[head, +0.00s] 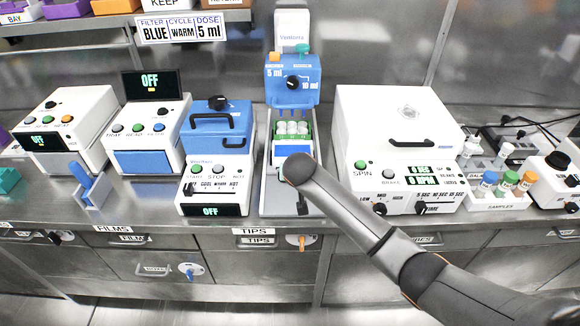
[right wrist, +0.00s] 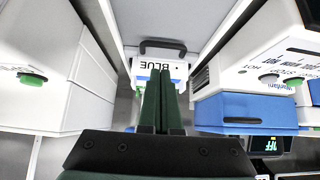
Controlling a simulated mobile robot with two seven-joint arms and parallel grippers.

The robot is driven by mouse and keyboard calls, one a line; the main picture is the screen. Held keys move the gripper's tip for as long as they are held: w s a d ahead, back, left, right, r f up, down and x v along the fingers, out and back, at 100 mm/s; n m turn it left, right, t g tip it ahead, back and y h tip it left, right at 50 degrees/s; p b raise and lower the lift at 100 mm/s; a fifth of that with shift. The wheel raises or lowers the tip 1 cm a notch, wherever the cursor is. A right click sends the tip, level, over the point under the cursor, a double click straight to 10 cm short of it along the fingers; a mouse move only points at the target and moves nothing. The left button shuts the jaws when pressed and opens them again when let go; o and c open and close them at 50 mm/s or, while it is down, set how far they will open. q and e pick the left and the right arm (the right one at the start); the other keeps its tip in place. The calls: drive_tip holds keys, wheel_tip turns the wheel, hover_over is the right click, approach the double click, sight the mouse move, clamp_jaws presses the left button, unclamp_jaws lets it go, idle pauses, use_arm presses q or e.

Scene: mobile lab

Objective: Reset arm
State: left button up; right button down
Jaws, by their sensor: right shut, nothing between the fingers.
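My right arm (head: 365,225) comes in from the lower right of the head view. Its rounded end covers part of the front of the blue and white dispenser station (head: 292,75). The right gripper itself is hidden in the head view. In the right wrist view, its two dark green fingers (right wrist: 160,88) are pressed together with nothing between them. They point toward a white part with a black handle (right wrist: 162,46) and an upside-down "BLUE" label. I cannot tell whether they touch it. My left gripper is not in view.
A blue-lidded heater (head: 213,150) stands left of the dispenser, and a large white spin machine (head: 395,120) stands right. Sample vials (head: 507,182) sit in a rack at the far right. White machines fill the left. A narrow bench edge (head: 345,220) runs in front.

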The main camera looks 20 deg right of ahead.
drive_tip(key=shift+n+g+y, duration=0.4)
drive_tip(key=shift+n+y, duration=0.1)
drive_tip(key=s+f, duration=0.1)
drive_tip(key=s, duration=0.1)
drive_tip(key=s+a+f, duration=0.1)
drive_tip(key=s, duration=0.1)
drive_tip(key=s+f, duration=0.2)
drive_tip(key=shift+a, duration=0.35)
drive_tip(key=s+d+n+g+y, duration=0.1)
drive_tip(key=s+d+n+g, duration=0.15)
drive_tip(key=s, duration=1.35)
drive_tip(key=s+d+n+g, duration=0.1)
drive_tip(key=s+d+g, duration=0.15)
drive_tip(key=s, duration=1.35)
drive_tip(key=w+a+f+t+y, duration=0.1)
drive_tip(key=w+a+f+t, duration=0.1)
drive_tip(key=f, duration=0.4)
drive_tip(key=w+a+f+t+y, duration=0.1)
drive_tip(key=w+a+f+t, duration=0.1)
drive_tip(key=f+t, duration=0.2)
drive_tip(key=shift+w+a+f+t+y, duration=0.3)
drive_tip(key=shift+f+t, duration=0.1)
drive_tip(key=shift+f, duration=0.45)
